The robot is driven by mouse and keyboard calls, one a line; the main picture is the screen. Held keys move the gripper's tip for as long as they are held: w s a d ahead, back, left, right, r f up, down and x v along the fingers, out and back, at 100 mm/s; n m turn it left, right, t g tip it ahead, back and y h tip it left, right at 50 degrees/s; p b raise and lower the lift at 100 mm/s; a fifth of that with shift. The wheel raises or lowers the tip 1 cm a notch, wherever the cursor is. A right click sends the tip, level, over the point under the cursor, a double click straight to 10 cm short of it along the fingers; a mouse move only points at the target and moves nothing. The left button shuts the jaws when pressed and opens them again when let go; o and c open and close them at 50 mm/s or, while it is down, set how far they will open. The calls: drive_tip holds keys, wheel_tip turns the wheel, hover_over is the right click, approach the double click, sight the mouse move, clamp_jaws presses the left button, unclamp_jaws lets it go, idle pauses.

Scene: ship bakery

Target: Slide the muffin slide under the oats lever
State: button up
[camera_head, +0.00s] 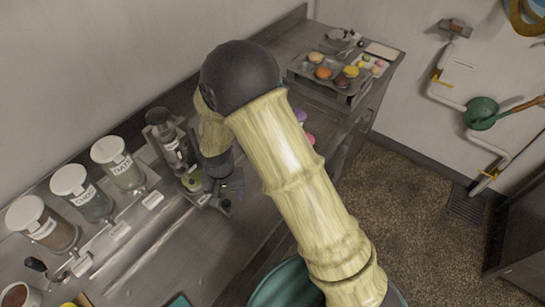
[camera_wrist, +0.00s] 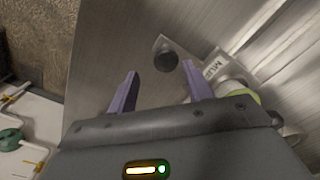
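The muffin slide is a metal plate with a dark round knob (camera_wrist: 166,61) and a label beginning "MU" (camera_wrist: 215,68) in the wrist view. A pale green, rounded thing (camera_wrist: 243,93) sits by the label, partly hidden by my gripper. My gripper (camera_wrist: 158,90) is open. Its two purple fingers stand apart, with the knob beyond and between their tips in the picture; I cannot tell the remaining gap. In the head view my gripper (camera_head: 226,190) is low over the counter, right of the oats canister (camera_head: 122,167). A small label (camera_head: 153,200) is below that canister; I cannot make out the oats lever clearly.
Two more white-lidded canisters (camera_head: 83,194) (camera_head: 42,225) stand left along the wall. A black-knobbed lever (camera_head: 36,264) is at lower left. A dark dispenser (camera_head: 166,138) stands left of my gripper. A tray of pastries (camera_head: 335,76) is at the back. The counter's front middle is bare.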

wheel_tip(320, 180, up, 16)
drive_tip(key=b, duration=0.3)
drive_tip(key=d+t+p, duration=0.1)
drive_tip(key=d, duration=1.1)
drive_tip(key=shift+s+d+r+p, duration=0.15)
drive_tip(key=shift+d+r+p, duration=0.15)
drive_tip(key=shift+r+p, duration=0.05)
drive_tip(key=shift+a, duration=0.1)
drive_tip(key=a+f+g+p, duration=0.1)
drive_tip(key=a+p, duration=0.2)
drive_tip(key=a, duration=1)
drive_tip(key=shift+s+a+f, duration=0.15)
drive_tip(key=shift+s, duration=0.15)
wheel_tip(320, 180, down, 18)
drive_tip(key=p, duration=0.3)
drive_tip(key=shift+r, duration=0.25)
clamp_jaws()
